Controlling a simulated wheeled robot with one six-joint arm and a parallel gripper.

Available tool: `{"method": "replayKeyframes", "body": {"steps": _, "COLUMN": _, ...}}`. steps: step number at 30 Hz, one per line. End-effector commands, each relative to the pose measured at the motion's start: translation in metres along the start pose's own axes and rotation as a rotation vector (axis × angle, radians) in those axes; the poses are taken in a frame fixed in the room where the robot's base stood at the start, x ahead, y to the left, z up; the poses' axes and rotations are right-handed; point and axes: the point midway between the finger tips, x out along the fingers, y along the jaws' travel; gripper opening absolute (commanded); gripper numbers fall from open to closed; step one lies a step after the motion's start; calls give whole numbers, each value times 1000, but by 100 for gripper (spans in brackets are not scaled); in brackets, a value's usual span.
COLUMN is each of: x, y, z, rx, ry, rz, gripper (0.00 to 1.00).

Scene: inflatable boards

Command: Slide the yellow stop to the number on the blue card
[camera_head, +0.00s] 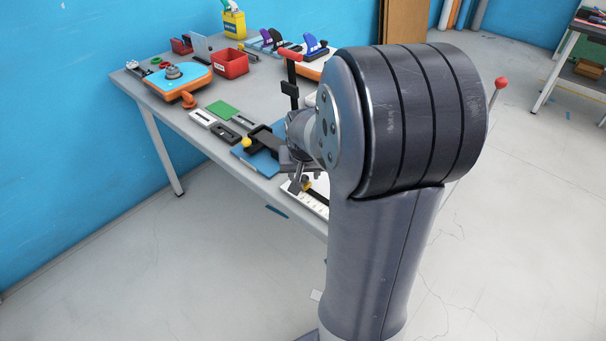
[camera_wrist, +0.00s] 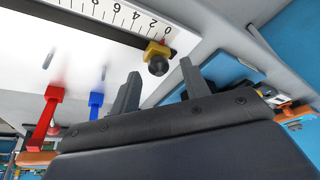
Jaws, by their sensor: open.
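The yellow stop (camera_wrist: 157,52) with a dark round knob sits on a white ruler strip (camera_wrist: 110,14), by its 0 mark, in the wrist view. In the head view the stop (camera_head: 307,186) shows small beside the white scale (camera_head: 312,202) at the table's front edge. My gripper (camera_wrist: 160,68) is open and empty. Its two dark fingers point toward the strip, with the stop near the gap between their tips; I cannot tell whether they touch it. A blue upright piece (camera_wrist: 96,101) stands beside a red one; I cannot tell whether it is the blue card, and no number on it is readable.
A blue board (camera_head: 243,158) with a black part and yellow ball lies left of my gripper. A red bin (camera_head: 231,63), an orange-and-blue board (camera_head: 180,82) and a red-handled post (camera_head: 290,72) stand farther back. My arm hides the table's right part.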

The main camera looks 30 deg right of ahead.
Motion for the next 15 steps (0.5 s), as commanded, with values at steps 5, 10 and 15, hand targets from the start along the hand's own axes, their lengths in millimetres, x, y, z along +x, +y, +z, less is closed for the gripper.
{"method": "replayKeyframes", "body": {"steps": 5, "x": 12, "y": 0, "z": 0, "rx": 0, "ry": 0, "rz": 0, "gripper": 44}}
{"method": "replayKeyframes", "body": {"steps": 10, "x": 14, "y": 0, "z": 0, "rx": 1, "ry": 2, "rz": 0, "gripper": 44}}
{"method": "replayKeyframes", "body": {"steps": 15, "x": 14, "y": 0, "z": 0, "rx": 1, "ry": 2, "rz": -1, "gripper": 42}}
